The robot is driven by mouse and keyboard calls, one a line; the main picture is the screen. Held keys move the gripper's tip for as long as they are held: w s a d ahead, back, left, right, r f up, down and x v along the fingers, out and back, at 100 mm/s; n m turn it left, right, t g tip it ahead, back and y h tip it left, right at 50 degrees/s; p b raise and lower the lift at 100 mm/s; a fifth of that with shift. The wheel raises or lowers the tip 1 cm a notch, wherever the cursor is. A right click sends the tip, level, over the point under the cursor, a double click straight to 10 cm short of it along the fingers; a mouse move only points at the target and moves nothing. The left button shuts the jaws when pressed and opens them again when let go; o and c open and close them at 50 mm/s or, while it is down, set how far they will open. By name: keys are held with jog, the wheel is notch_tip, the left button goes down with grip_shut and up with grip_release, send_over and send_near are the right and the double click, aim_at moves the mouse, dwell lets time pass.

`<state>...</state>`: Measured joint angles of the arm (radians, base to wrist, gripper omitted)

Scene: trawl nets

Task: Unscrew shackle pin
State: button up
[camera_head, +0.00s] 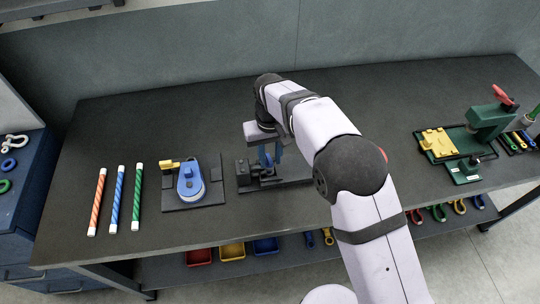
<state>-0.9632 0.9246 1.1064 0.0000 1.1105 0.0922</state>
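My gripper (268,154) points down over a dark clamp fixture (250,178) near the middle of the bench. Two narrow blue parts show at its end, low over the fixture. They look like fingers, but they are too small to tell whether they are open or shut. My own wrist and forearm cover part of the fixture's back and right side. I cannot make out a shackle or its pin there.
On the dark bench (390,110), three striped rods (117,200) and a blue pulley-like block (190,182) on a plate stand to the left. A green press (490,120) with a yellow block (438,142) stands at the right. Coloured trays (232,252) sit below the front edge.

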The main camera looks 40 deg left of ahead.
grip_shut()
jog(key=shift+n, duration=0.3)
